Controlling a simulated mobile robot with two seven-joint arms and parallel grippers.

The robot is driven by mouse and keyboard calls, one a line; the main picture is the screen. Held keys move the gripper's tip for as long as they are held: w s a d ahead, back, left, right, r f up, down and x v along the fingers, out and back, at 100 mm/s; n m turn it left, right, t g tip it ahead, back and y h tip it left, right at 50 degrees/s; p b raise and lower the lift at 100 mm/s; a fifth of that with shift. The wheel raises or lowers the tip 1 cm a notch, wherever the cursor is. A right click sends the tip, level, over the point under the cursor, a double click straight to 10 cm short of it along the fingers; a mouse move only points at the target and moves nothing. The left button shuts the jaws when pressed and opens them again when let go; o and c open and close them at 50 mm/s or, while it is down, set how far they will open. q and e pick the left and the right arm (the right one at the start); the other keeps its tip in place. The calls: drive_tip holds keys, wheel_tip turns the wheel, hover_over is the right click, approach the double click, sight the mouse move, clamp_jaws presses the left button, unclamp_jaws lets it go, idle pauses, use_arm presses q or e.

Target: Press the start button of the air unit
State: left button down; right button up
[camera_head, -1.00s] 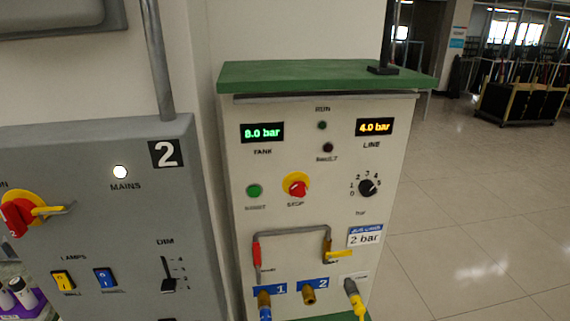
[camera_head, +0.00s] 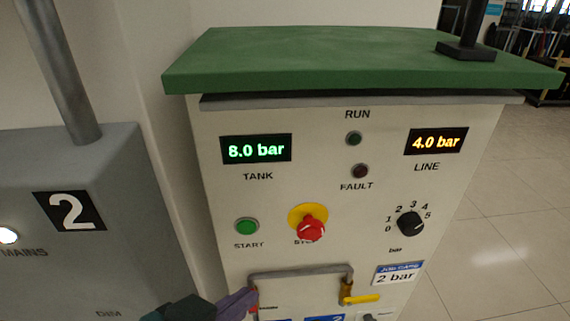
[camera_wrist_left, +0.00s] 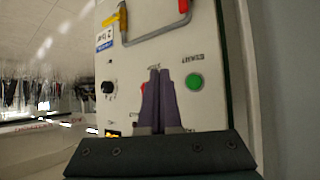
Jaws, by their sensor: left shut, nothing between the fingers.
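The air unit (camera_head: 235,200) is a pale cabinet with a green top. Its green START button (camera_head: 246,226) is at the left of the panel, below the TANK display. The button also shows in the left wrist view (camera_wrist_left: 194,81), beside the fingertips. My left gripper (camera_head: 246,296) has purple fingers and comes in at the bottom of the head view, below the START button. In the wrist view its fingers (camera_wrist_left: 160,74) are shut together and empty, and partly cover the red STOP knob. My right gripper is not in view.
The red STOP knob (camera_head: 312,229) on its yellow plate is right of START. A black dial (camera_head: 410,223) is farther right. A grey pipe handle (camera_head: 300,273) and yellow lever (camera_head: 361,299) are below. A grey box (camera_head: 120,200) marked 2 stands at left. The RUN lamp (camera_head: 354,138) looks dark.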

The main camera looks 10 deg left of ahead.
sight(247, 228)
use_arm(q)
drive_tip(key=w+a+b, duration=0.2)
drive_tip(key=w+b, duration=0.1)
drive_tip(key=w, duration=0.5)
drive_tip(key=shift+w+a, duration=0.2)
idle(2.2)
drive_tip(key=shift+w+a+b, duration=0.1)
drive_tip(key=shift+w+b, duration=0.2)
drive_tip(key=shift+w, duration=0.1)
